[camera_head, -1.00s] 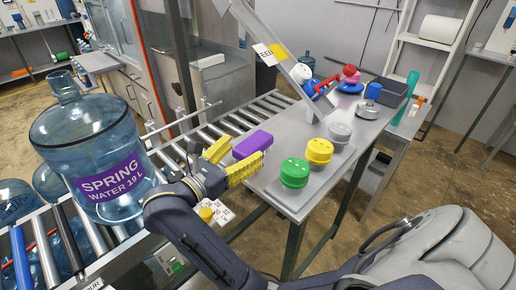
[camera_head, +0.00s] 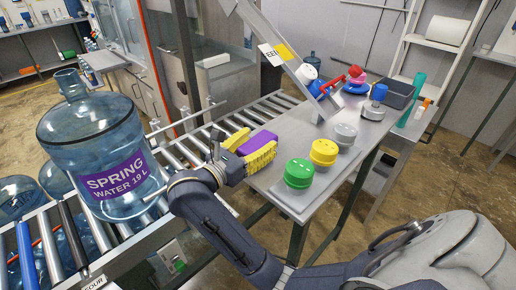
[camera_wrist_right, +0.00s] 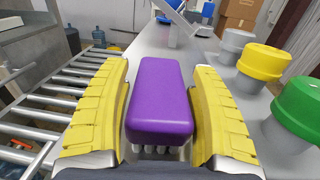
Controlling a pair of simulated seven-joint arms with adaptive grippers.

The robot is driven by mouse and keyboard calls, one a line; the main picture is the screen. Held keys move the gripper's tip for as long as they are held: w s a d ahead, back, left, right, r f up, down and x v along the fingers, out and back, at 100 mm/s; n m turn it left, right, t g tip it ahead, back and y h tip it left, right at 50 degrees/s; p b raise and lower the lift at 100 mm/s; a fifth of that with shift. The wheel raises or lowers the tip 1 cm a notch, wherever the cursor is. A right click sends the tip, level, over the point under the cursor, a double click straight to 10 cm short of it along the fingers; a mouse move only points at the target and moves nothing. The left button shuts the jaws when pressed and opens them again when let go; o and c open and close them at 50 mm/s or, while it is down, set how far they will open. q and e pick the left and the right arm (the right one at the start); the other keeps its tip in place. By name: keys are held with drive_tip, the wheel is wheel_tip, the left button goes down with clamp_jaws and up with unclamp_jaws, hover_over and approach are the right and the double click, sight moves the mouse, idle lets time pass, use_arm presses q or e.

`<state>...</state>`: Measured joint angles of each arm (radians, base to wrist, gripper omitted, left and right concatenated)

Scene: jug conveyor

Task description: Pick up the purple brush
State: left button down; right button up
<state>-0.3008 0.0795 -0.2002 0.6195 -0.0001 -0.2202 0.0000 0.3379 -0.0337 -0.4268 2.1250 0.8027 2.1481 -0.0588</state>
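The purple brush (camera_head: 259,142) lies at the left end of the grey metal table, beside the roller conveyor. It is a rounded purple block with pale bristles beneath, clear in the right wrist view (camera_wrist_right: 160,95). My right gripper (camera_head: 249,149) has yellow ribbed fingers, one on each side of the brush. In the right wrist view the fingers (camera_wrist_right: 159,110) stand apart, with narrow gaps along the brush. Firm contact cannot be made out. The near finger hides part of the brush in the head view. My left gripper is not in view.
Green (camera_head: 298,173), yellow (camera_head: 323,152) and grey (camera_head: 345,134) lidded caps stand in a row right of the brush. A large water jug (camera_head: 98,150) stands on the conveyor at left.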

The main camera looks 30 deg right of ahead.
drive_tip(key=c, duration=1)
